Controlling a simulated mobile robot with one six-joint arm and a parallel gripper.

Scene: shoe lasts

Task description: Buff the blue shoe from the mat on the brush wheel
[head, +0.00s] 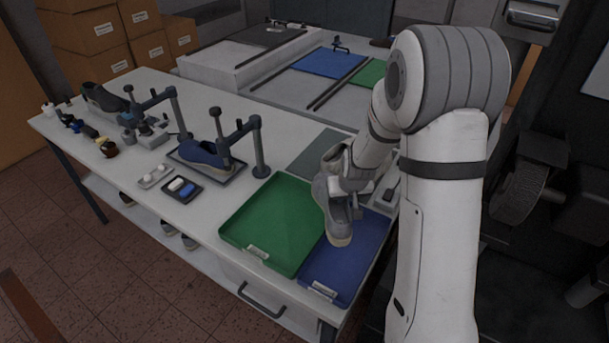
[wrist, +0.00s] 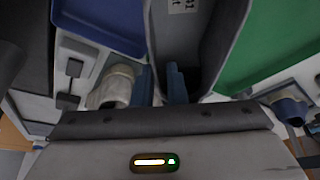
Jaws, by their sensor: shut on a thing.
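My gripper (head: 347,187) is shut on a grey shoe (head: 338,219) with a pale sole. The shoe hangs toe down above the green tray (head: 262,228) and the blue tray (head: 318,288). In the wrist view the shoe (wrist: 192,35) shows a small pale label, and my gripper's finger (wrist: 177,84) is at its opening. A blue shoe (head: 203,154) sits under a clamp stand on the table, apart from my gripper. A grey-green mat (head: 312,160) lies bare beside my wrist. The dark round brush wheel (head: 519,192) stands at the right, on a machine.
The white table (head: 150,190) carries another clamp stand (head: 165,105), a dark shoe (head: 102,98), small bottles and a small dark tray (head: 181,189). My arm fills the space between the table and the wheel. Boxes (head: 85,32) are stacked at the back left.

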